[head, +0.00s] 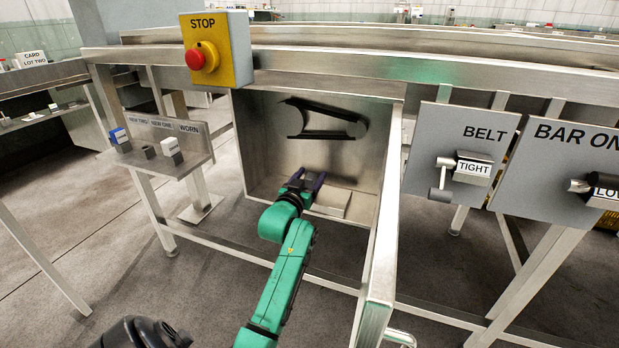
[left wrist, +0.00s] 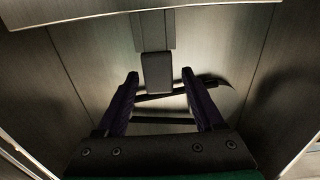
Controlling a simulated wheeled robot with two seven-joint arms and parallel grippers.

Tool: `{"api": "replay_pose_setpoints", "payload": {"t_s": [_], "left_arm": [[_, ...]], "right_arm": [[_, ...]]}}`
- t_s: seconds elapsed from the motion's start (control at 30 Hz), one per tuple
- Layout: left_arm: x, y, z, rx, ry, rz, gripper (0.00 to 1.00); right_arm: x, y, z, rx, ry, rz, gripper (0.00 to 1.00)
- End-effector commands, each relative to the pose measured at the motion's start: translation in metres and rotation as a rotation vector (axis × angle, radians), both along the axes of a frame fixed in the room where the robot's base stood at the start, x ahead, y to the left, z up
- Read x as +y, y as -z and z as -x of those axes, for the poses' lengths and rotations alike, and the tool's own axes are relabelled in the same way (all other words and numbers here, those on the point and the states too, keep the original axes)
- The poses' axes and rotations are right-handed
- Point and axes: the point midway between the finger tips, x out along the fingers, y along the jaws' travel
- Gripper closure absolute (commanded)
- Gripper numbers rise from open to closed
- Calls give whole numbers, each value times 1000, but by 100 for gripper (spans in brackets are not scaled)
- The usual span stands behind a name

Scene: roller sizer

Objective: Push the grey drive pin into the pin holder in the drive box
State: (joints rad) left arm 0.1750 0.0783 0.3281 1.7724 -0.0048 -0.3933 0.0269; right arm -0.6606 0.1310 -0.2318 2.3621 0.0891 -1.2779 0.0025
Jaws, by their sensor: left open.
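The open drive box (head: 345,155) is a metal box under the conveyor, with a black belt loop (head: 330,120) on its back wall. My left gripper (head: 308,179) is inside the box, below the belt loop. It is open, with its fingers apart. In the left wrist view, a dark grey block (left wrist: 157,72) stands on a lighter metal strip (left wrist: 155,30), in line with the gap between the fingertips (left wrist: 160,76). I cannot tell whether this block is the drive pin or the pin holder, or whether it touches a finger. No right gripper shows.
A flat pale plate (head: 330,201) lies low in the box. The box door (head: 381,240) stands open on the right. A yellow STOP box (head: 216,50) is above left. A labelled shelf (head: 190,165) holds small blocks. Belt (head: 459,155) and bar panels are at the right.

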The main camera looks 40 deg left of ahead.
Motion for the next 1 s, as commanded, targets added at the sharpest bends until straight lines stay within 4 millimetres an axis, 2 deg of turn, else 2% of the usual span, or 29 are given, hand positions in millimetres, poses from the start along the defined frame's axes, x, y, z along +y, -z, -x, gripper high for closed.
{"api": "replay_pose_setpoints", "payload": {"t_s": [0.2, 0.43, 0.6, 0.7, 0.83, 1.0], "left_arm": [[0, 0, 1, 0, 0, 0, 31], [-21, -2, 60, 5, -1, 1, 31], [-37, -1, 105, 5, 0, 2, 31], [-43, 0, 124, 4, 0, 1, 31], [-48, 0, 136, 1, -1, 1, 31], [-48, 0, 138, 0, 0, 0, 31]], "right_arm": [[-14, -6, 9, 65, 12, 40, 31], [-43, -38, 34, 213, 46, 121, 31], [-44, -15, 30, 229, 53, 130, 31], [-44, -6, 28, 229, 56, 132, 31], [-44, -1, 27, 228, 58, 133, 31], [-44, 1, 27, 228, 58, 133, 31]]}}
